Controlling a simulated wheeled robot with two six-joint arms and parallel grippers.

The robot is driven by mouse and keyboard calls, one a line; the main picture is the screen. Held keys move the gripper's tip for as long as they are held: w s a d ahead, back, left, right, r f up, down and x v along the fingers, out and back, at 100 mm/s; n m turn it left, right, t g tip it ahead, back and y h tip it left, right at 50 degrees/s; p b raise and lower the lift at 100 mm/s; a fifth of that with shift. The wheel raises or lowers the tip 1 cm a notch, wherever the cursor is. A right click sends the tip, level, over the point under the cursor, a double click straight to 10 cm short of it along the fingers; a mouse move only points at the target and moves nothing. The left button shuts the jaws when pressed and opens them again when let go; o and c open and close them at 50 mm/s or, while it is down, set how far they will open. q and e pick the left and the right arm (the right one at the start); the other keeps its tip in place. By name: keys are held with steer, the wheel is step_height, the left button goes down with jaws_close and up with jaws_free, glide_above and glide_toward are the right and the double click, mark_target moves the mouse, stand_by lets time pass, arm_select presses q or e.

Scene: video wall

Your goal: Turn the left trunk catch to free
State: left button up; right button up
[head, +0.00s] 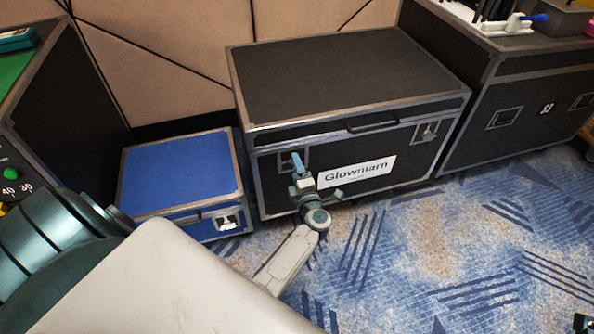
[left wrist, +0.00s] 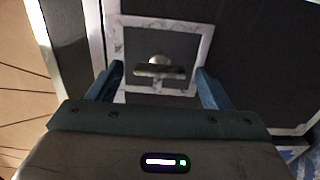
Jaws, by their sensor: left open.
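The black trunk (head: 345,75) with metal edges and a white "Glowmarn" label stands against the wall. Its left catch, a metal turn-piece in a square recessed plate, is mostly hidden behind my gripper in the head view. In the left wrist view the catch (left wrist: 160,68) shows clearly, its bar lying crosswise in the picture. My left gripper (head: 298,162) is in front of it. In the left wrist view its blue fingers stand apart on either side of the bar, with gaps, and I cannot tell any contact. My right gripper is not in view.
The trunk's right catch (head: 427,132) and front handle (head: 372,124) are clear of my arm. A low blue case (head: 180,170) stands to the left. Another black case (head: 530,105) stands to the right with gear on top. The patterned carpet (head: 430,240) in front is open.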

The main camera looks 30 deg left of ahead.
arm_select(q)
steer(key=shift+d, duration=0.1)
steer(key=p+v, duration=0.1)
steer(key=v, duration=0.9)
steer(key=shift+s+d, duration=0.15)
steer(key=shift+s, duration=0.15)
